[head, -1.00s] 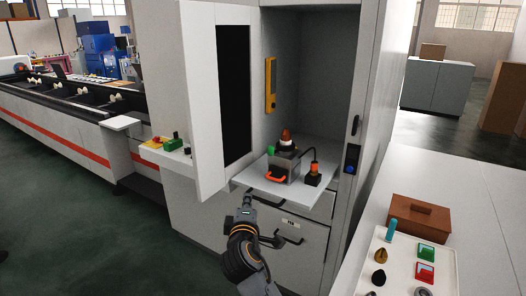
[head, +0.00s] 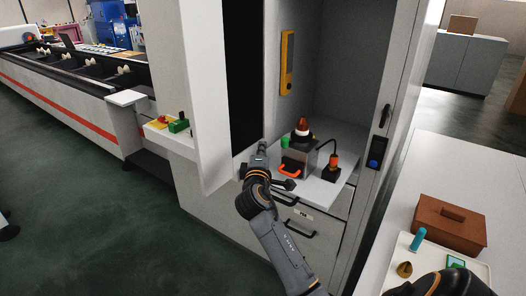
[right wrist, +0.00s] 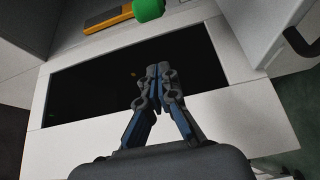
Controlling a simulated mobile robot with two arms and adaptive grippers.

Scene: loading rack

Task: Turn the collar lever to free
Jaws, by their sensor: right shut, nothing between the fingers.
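The collar assembly (head: 303,132) is an orange-brown cone with a white band, on a grey box (head: 300,160) with an orange handle (head: 290,170), on the cabinet's white shelf. A green knob (head: 285,142) sits at the left of the cone; I cannot tell whether it belongs to the collar lever. My right gripper (head: 262,148) is just left of the box, apart from the green knob. In the right wrist view the right gripper (right wrist: 158,70) is shut and empty. A green part (right wrist: 148,9) shows beyond its tips. My left gripper is not in view.
The open white cabinet door (head: 205,100) stands left of my gripper. A black plug with an orange top (head: 332,170) and cable is right of the box. Drawers with black handles (head: 300,228) lie below. A bench with a brown box (head: 450,222) is at the right.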

